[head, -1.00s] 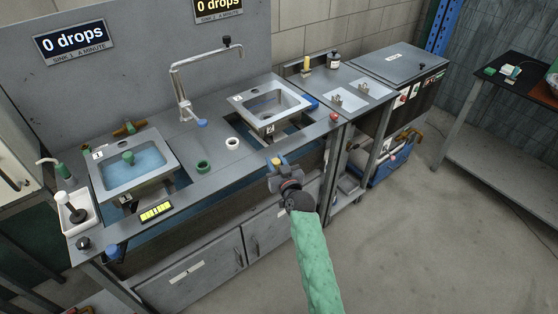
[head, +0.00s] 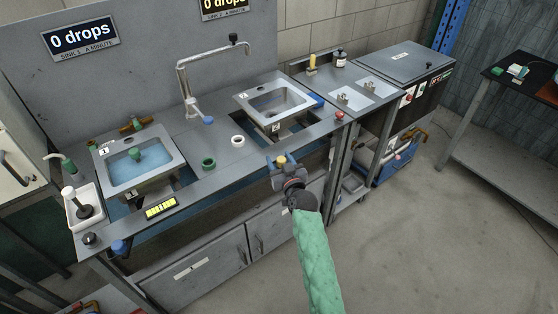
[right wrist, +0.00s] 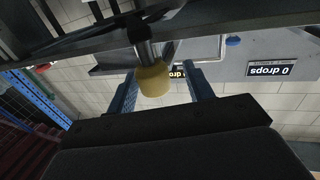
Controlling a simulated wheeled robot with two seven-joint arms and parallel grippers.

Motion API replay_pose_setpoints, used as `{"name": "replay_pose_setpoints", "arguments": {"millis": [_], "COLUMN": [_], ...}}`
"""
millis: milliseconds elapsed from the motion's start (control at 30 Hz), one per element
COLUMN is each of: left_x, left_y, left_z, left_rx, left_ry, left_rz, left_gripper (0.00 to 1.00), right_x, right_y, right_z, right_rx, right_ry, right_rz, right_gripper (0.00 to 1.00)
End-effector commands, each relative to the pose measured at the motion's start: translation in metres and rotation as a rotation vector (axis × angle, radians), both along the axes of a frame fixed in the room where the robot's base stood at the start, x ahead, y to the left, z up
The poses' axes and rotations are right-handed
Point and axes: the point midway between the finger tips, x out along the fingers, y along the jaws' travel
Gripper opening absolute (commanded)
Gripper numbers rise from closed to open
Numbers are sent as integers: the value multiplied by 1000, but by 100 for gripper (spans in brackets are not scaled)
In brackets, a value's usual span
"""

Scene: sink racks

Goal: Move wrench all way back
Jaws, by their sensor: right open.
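A metal handle with a yellow end (right wrist: 153,78) shows in the right wrist view, its shaft coming from the sink bench's front edge; it may be the wrench, but I cannot tell its full shape. In the head view its yellow end (head: 281,159) is at the bench front, below the second sink. My right gripper (head: 281,164) is open there, in its green sleeve. In the right wrist view its blue fingers (right wrist: 163,84) stand on either side of the yellow end. Whether they touch it is unclear. My left gripper is not in view.
The bench holds a first sink (head: 170,163) with blue water, a second sink (head: 302,101), a tall faucet (head: 182,82), a green ring (head: 208,163) and a white ring (head: 238,141). Cabinet doors (head: 205,265) are below. The floor (head: 420,250) at right is open.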

Motion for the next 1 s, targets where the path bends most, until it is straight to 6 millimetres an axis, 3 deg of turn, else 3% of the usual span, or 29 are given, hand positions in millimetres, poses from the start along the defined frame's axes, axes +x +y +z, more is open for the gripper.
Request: {"name": "replay_pose_setpoints", "arguments": {"millis": [67,533,1000], "left_x": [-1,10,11], "left_y": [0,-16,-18], "left_z": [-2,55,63], "left_rx": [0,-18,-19], "left_ry": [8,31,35], "left_rz": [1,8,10], "left_gripper": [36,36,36], "right_x": [-6,-65,-73], "right_y": [-1,-15,-16], "right_z": [-3,-3,-1], "right_rx": [-1,0,0], "right_ry": [1,1,1], "right_rz": [0,3,3], "right_gripper": [52,52,52]}}
